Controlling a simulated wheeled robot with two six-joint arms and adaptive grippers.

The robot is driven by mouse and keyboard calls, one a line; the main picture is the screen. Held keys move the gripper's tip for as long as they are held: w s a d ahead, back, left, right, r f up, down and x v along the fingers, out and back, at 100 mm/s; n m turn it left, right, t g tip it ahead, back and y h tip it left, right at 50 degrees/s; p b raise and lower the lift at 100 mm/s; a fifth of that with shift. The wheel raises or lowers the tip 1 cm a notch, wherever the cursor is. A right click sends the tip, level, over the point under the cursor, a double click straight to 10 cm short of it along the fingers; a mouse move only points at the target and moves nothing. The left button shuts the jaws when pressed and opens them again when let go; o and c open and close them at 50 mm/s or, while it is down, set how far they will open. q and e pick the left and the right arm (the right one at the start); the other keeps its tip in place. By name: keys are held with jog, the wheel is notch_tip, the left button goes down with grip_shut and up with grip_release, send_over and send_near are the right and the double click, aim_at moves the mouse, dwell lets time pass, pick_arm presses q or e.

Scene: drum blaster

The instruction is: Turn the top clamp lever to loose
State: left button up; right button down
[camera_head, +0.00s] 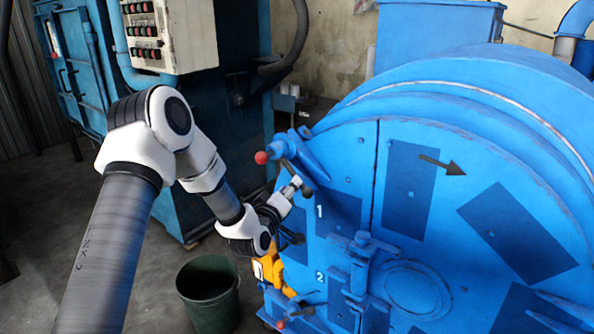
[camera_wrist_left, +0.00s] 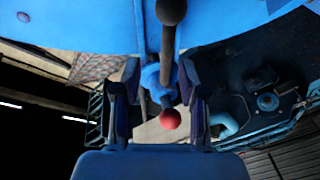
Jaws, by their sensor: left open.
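The top clamp lever (camera_head: 285,172) is on the left edge of the blue drum door, near the "1" mark. It has a red ball at one end and a dark ball at the other. My left gripper (camera_head: 295,186) is at the lever, pointing up and right. In the left wrist view the open fingers of my left gripper (camera_wrist_left: 160,72) stand on either side of the lever (camera_wrist_left: 168,50). Its red ball lies low between the fingers and its dark ball is beyond the tips. I cannot tell whether a finger touches it. My right gripper is in no view.
The big blue drum (camera_head: 480,110) fills the right side. A lower lever with a red ball (camera_head: 281,325) is near the "2" mark. A dark green bin (camera_head: 208,290) stands on the floor below my arm. A control box (camera_head: 170,35) is at the upper left.

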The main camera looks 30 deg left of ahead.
aim_at(292, 169)
pick_arm(q)
jog(key=x, duration=0.2)
jog(key=p+x, duration=0.1)
jog(key=x, duration=0.1)
jog(key=a+x, duration=0.1)
jog(key=x, duration=0.1)
jog(key=shift+w+f+p, duration=0.2)
jog(key=shift+f+p, duration=0.1)
jog(key=shift+f, duration=0.1)
jog(key=shift+w+d+r, duration=0.1)
jog(key=shift+d, duration=0.15)
jog(key=shift+a, duration=0.15)
grip_shut()
